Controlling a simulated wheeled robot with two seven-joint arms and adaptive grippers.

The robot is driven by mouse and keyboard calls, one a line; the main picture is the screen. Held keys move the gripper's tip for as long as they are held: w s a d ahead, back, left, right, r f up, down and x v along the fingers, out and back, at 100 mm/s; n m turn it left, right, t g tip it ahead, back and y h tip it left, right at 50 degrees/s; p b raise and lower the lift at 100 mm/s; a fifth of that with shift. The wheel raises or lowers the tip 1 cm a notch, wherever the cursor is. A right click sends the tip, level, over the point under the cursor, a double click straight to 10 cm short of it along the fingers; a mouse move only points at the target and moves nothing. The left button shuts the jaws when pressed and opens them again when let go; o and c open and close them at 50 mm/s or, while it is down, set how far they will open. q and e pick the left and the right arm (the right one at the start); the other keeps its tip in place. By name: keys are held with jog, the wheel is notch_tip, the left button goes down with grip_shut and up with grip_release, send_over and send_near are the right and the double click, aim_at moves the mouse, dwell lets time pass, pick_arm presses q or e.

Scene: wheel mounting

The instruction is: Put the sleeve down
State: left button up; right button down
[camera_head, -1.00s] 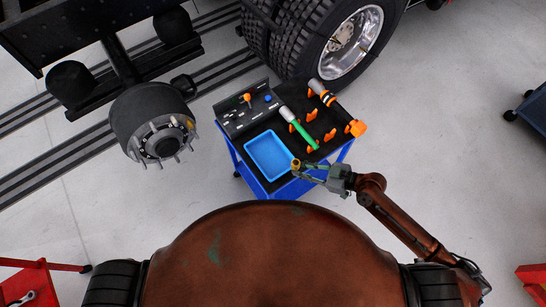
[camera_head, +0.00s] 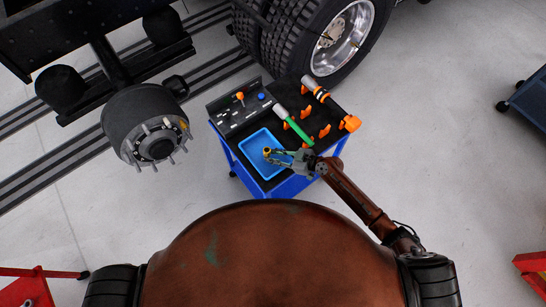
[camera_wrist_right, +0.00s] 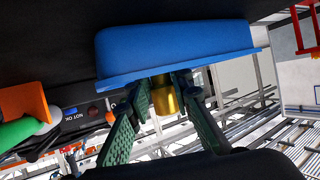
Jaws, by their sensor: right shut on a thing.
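The sleeve (camera_head: 267,151) is a small gold-coloured piece held at the fingertips of my right gripper (camera_head: 271,154). In the head view it appears over the blue tray (camera_head: 247,160) on the cart; I cannot tell its exact height. In the right wrist view the gold sleeve (camera_wrist_right: 166,98) sits between the two green fingers, with the blue tray (camera_wrist_right: 175,50) just beyond it. Part of the sleeve is hidden by the fingers. My left gripper does not show.
The blue cart (camera_head: 290,187) has a black top with a green-handled tool (camera_head: 297,128), an orange-ended tool (camera_head: 330,105) and several orange holders. A wheel hub with studs (camera_head: 155,145) is at left, and a big tyre (camera_head: 335,40) stands behind the cart.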

jog(key=shift+f, duration=0.6)
jog(key=shift+f+b, duration=0.45)
jog(key=shift+b, duration=0.15)
jog(key=c, duration=2)
grip_release()
jog(key=shift+o, duration=1.4)
jog(key=shift+s+f, duration=0.15)
jog(key=shift+d, duration=0.1)
